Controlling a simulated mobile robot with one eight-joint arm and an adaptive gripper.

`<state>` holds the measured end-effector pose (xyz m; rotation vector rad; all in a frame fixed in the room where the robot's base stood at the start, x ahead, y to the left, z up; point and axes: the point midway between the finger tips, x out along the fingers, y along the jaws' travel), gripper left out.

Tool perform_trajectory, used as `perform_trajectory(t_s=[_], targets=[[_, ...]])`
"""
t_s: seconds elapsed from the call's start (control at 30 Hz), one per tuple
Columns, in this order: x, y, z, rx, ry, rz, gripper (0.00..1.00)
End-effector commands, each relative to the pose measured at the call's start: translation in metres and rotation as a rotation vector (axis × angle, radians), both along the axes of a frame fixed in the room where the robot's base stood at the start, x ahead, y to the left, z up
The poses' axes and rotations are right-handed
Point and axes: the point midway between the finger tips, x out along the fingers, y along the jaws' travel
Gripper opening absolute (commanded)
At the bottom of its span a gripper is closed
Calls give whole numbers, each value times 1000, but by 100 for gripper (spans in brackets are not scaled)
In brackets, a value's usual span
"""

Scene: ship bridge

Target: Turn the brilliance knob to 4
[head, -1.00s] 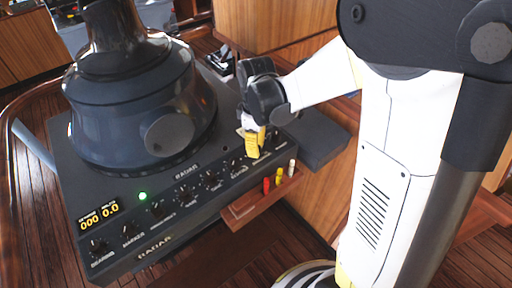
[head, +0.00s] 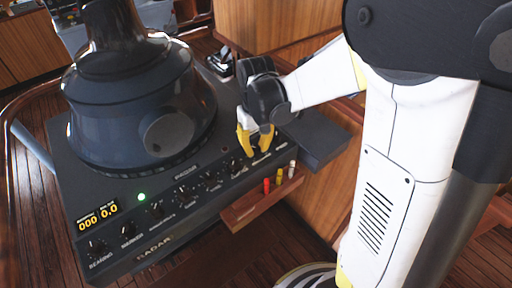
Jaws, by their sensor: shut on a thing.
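The dark radar console (head: 75,190) fills the left and middle of the head view, with a row of black knobs along its sloping front panel. My gripper (head: 256,154) points down at the right end of this row. Its yellow fingers are shut on a knob there, one on each side. The fingers mostly hide this knob, and its label and scale are too small to read, so I cannot tell its setting. Another knob (head: 234,166) is just left of the fingers. The bearing knob (head: 96,248) is at the far left end.
A wooden ledge (head: 240,217) below the panel holds red, yellow and white pegs (head: 279,176). The big radar hood (head: 140,100) rises left of my gripper. A dark flat shelf (head: 316,138) sticks out at the right, near my wrist. A green lamp (head: 141,197) is lit.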

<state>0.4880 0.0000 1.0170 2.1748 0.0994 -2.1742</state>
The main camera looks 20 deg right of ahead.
Motion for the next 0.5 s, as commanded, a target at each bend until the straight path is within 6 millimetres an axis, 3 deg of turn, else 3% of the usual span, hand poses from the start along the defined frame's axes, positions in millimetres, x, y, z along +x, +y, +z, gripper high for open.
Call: perform_trajectory(t_s=[0.5], targets=[[0,0,0,0,1,-93,0]])
